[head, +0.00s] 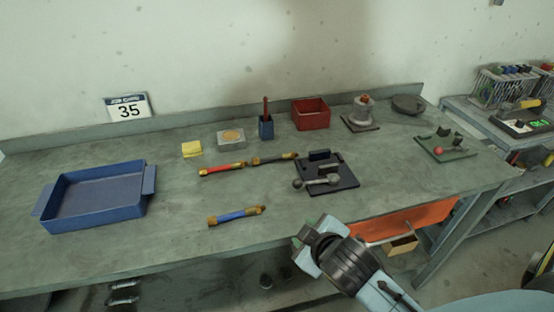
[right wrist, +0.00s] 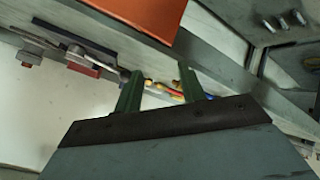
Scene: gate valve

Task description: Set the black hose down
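The black hose (head: 275,158) has brass ends and lies on the bench, between the red hose (head: 222,169) and the black fixture plate (head: 340,183). No gripper touches it. My right gripper (head: 308,240) is at the bench's front edge, to the front right of the hose and well apart from it. In the right wrist view its two green fingers (right wrist: 160,72) stand apart with nothing held between them; small coloured things show in the distance beyond. My left gripper is not in view.
A blue hose (head: 237,215) lies near the front. A blue tray (head: 64,220) is at the left. An orange bin (head: 405,219) sits under the bench edge. The left-middle bench is clear.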

